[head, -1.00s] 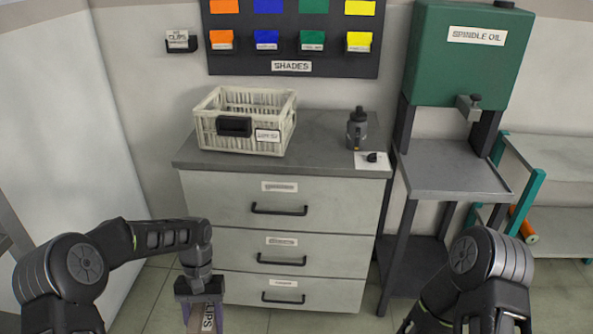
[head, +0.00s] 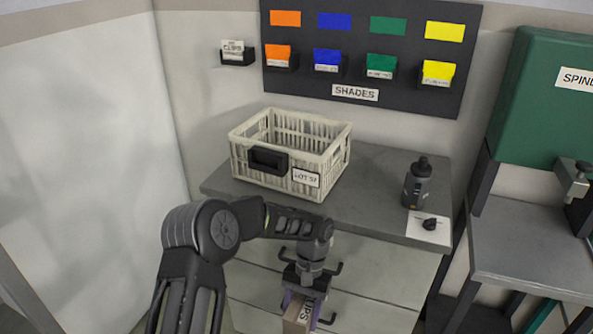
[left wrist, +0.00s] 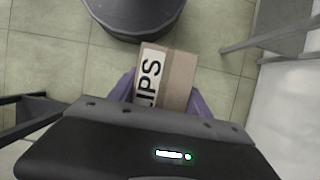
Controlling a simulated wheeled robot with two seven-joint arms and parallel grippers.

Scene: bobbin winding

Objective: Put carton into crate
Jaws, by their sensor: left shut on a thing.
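My left gripper (head: 301,299) is shut on a small brown carton (head: 297,314), low in front of the drawer cabinet. In the left wrist view the carton (left wrist: 178,79) sits between the purple fingers, and its white label shows the letters "IPS". The carton's lower part is cut off in the head view. The cream slatted crate (head: 331,167) stands on the left of the cabinet top, above and behind my left gripper. It has a black handle and a "LOT 57" label on its front. Its visible inside looks empty. My right gripper is out of view.
The grey cabinet top (head: 378,205) has free room between the crate and a dark bottle (head: 417,182). A black knob (head: 430,224) lies on a white card. A small "CLIPS" holder (head: 238,55) and a shades board (head: 370,97) hang on the wall.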

